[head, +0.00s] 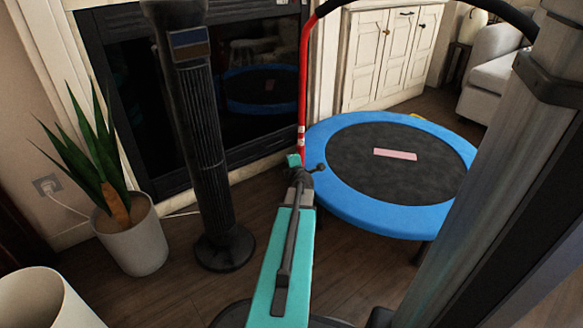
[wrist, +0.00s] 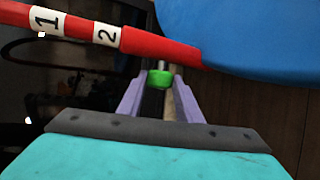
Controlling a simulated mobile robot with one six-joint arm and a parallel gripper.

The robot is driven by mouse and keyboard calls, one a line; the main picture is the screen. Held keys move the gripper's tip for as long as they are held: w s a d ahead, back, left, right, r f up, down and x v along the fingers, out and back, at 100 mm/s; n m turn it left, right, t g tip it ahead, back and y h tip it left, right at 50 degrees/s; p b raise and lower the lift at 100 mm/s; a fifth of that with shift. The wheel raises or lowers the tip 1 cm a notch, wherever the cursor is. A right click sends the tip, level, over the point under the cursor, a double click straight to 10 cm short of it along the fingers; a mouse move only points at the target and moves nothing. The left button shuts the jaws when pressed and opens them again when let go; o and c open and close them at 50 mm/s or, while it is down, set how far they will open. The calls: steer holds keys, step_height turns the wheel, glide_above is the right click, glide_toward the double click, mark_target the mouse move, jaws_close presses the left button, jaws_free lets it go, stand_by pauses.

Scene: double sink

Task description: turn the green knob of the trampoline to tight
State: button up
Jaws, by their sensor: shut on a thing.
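The trampoline (head: 345,190) has a blue padded rim and a black mat, and stands on the floor right of centre in the head view. Its red bar (head: 304,85) rises at its left edge. In the wrist view the red bar (wrist: 160,46) carries white labels reading 1 and 2. The small green knob (wrist: 160,79) sits between the purple fingers of my gripper (wrist: 159,73), just below the bar in the picture. My gripper is shut on the knob. In the head view my teal gripper (head: 294,160) is at the bar's foot; the knob is not distinguishable there. Its setting is not readable.
A black tower fan (head: 215,150) stands close left of my arm. A potted plant (head: 135,235) and a white pot (head: 40,300) stand farther left. A dark fireplace (head: 130,90) is behind. White cabinets (head: 390,50) and a grey armchair (head: 495,75) are beyond the trampoline.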

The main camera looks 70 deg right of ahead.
steer(key=shift+r+b, duration=0.15)
steer(key=shift+b, duration=0.25)
steer(key=o, duration=1)
steer(key=shift+o, duration=0.2)
steer(key=shift+a, duration=0.1)
steer(key=v, duration=0.7)
steer(key=shift+s+a, duration=0.15)
steer(key=shift+a, duration=0.05)
